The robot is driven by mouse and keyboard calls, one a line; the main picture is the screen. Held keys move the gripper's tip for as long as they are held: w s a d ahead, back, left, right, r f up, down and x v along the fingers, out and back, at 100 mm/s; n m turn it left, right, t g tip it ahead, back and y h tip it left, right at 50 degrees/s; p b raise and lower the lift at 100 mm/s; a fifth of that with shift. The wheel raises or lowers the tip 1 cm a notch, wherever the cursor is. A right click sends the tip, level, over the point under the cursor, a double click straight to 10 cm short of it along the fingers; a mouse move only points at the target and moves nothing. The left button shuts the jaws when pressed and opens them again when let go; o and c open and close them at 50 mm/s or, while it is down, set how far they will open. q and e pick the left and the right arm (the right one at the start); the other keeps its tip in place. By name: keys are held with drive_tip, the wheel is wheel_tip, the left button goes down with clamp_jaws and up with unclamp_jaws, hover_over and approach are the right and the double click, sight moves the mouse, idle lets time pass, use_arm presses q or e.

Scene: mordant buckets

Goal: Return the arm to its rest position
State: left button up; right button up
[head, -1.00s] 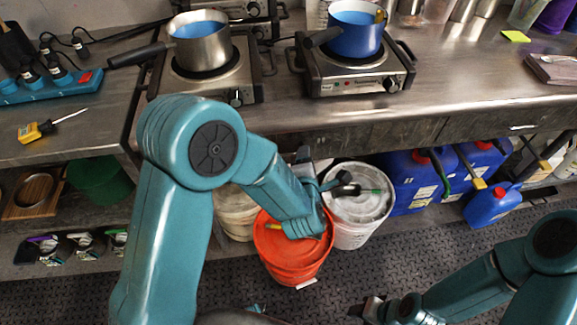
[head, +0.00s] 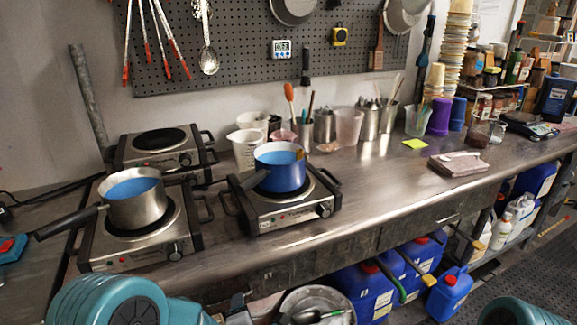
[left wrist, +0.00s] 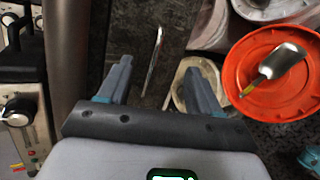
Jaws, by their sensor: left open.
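My left gripper (left wrist: 158,84) is open in the left wrist view, with its two fingers apart and nothing between them. It hangs beside the front edge of the steel counter. My left arm (head: 115,305) shows at the bottom left of the head view, mostly cut off by the frame. My right arm (head: 515,312) shows only as a teal piece at the bottom right, and its gripper is out of view.
An orange bucket lid (left wrist: 248,52) with a metal scoop (left wrist: 278,66) on it lies right of the left gripper. Hot plates carry a steel pot (head: 137,212) and a blue pot (head: 280,178). Blue jugs (head: 362,290) stand below the counter (head: 375,195).

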use_arm(q)
drive_tip(key=s+a+f+m+g+h+p, duration=0.2)
drive_tip(key=s+a+f+m+g+p, duration=0.35)
drive_tip(key=s+f, duration=0.5)
drive_tip(key=s+d+f+m+g+h, duration=0.1)
drive_tip(key=s+d+m+g+h, duration=0.1)
drive_tip(key=s+m, duration=0.5)
drive_tip(key=s+d+f+m+g+h, duration=0.1)
drive_tip(key=s+d+m+g+h, duration=0.2)
drive_tip(key=s+m, duration=0.4)
drive_tip(key=shift+s+d+f+m+g+b, duration=0.2)
drive_tip(key=shift+s+d+m+g+b, duration=0.3)
drive_tip(key=shift+d+m, duration=0.35)
drive_tip(key=shift+w+a, duration=0.1)
drive_tip(key=shift+w, duration=0.1)
drive_tip(key=c, duration=0.4)
drive_tip(key=shift+a, duration=0.15)
drive_tip(key=shift+s, duration=0.15)
